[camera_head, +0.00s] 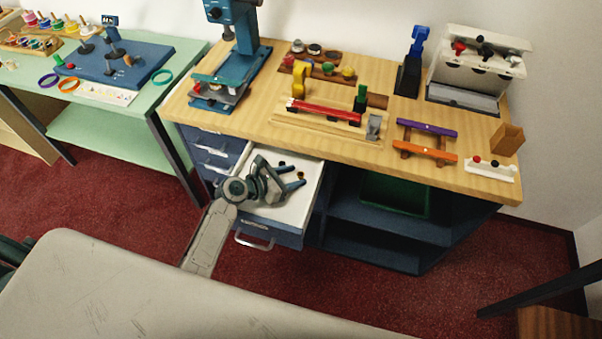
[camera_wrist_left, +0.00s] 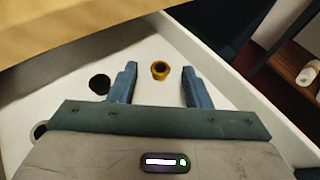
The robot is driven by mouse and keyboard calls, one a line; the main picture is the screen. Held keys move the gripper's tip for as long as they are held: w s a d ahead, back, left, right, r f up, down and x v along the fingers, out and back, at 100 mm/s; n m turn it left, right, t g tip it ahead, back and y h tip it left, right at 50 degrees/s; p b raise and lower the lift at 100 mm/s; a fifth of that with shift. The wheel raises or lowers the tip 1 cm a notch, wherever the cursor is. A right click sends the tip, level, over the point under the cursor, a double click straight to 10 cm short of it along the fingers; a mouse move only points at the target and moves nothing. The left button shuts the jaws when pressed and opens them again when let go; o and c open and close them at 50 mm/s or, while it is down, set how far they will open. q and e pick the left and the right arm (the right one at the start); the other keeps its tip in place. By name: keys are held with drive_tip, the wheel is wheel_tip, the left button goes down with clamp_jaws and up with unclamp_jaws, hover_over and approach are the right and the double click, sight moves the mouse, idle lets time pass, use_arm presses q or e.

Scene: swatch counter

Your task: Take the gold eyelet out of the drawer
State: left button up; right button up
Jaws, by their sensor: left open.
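The gold eyelet (camera_wrist_left: 160,70) is a small ring standing on the white drawer floor in the left wrist view. It also shows in the head view (camera_head: 300,175), close to the fingertips. The drawer (camera_head: 312,172) is pulled out from the blue cabinet under the wooden counter. My left gripper (camera_head: 298,180) is over the drawer, open and empty. In the left wrist view its two blue fingers (camera_wrist_left: 160,84) stand on either side of the eyelet, which appears between and slightly beyond them. I cannot tell whether the fingertips are level with it. My right gripper is not in view.
A black eyelet (camera_wrist_left: 99,84) lies left of the left finger, and a grey ring (camera_wrist_left: 40,130) is partly hidden by my gripper. The counter edge (camera_wrist_left: 75,32) overhangs the drawer's back. The drawer's side wall (camera_wrist_left: 222,78) is close to the right finger.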

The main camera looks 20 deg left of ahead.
use_arm(q)
drive_tip(key=shift+w+d+f, duration=0.25)
drive_tip(key=shift+w+d, duration=0.15)
clamp_jaws()
